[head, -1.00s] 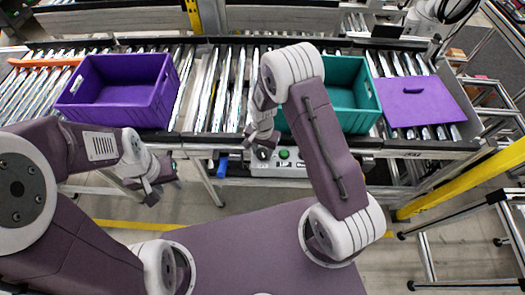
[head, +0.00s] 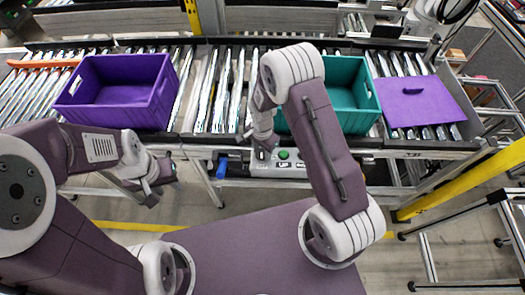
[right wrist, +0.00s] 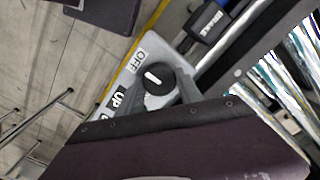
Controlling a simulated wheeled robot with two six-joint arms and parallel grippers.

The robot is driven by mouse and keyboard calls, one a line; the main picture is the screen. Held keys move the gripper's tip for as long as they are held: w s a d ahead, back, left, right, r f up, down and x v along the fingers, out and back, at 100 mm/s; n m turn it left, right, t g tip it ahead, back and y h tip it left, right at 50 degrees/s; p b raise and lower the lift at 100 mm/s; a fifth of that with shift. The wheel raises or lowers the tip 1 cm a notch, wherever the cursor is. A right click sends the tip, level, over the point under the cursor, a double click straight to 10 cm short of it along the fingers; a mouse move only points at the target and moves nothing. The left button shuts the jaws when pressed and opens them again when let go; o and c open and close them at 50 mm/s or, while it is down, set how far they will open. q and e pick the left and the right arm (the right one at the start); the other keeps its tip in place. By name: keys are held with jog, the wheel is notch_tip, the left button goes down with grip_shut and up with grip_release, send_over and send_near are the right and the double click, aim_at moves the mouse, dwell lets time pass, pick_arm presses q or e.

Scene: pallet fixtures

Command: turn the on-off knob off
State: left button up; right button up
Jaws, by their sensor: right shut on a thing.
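The on-off knob (right wrist: 155,80) is a round black dial with a white pointer mark, in the middle of the right wrist view. The pointer slants from upper left to lower right; the OFF label (right wrist: 140,61) is just up and left of the knob. My right gripper (head: 263,150) is at the left end of the grey control box (head: 268,169) in the head view. It is shut on the knob, with grey fingers beside the dial in the right wrist view. My left gripper (head: 162,183) hangs empty at the left, its fingers apart, away from the box.
A green button (head: 284,155) sits right of the knob. Behind it runs a roller conveyor (head: 208,90) with a purple crate (head: 117,92), a teal crate (head: 347,96) and a flat purple panel (head: 420,101). A yellow post (head: 460,179) stands at the right.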

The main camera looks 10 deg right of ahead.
aim_at(262, 153)
jog(key=o, duration=1.4)
jog(key=shift+a, duration=0.1)
jog(key=shift+c, duration=0.2)
jog(key=shift+s+a+r, duration=0.1)
jog(key=shift+s, duration=0.05)
jog(key=shift+r, duration=0.2)
notch_tip(262, 153, up, 8)
jog(key=shift+r+b, duration=0.25)
jog(key=shift+b, duration=0.55)
jog(key=shift+r, duration=0.1)
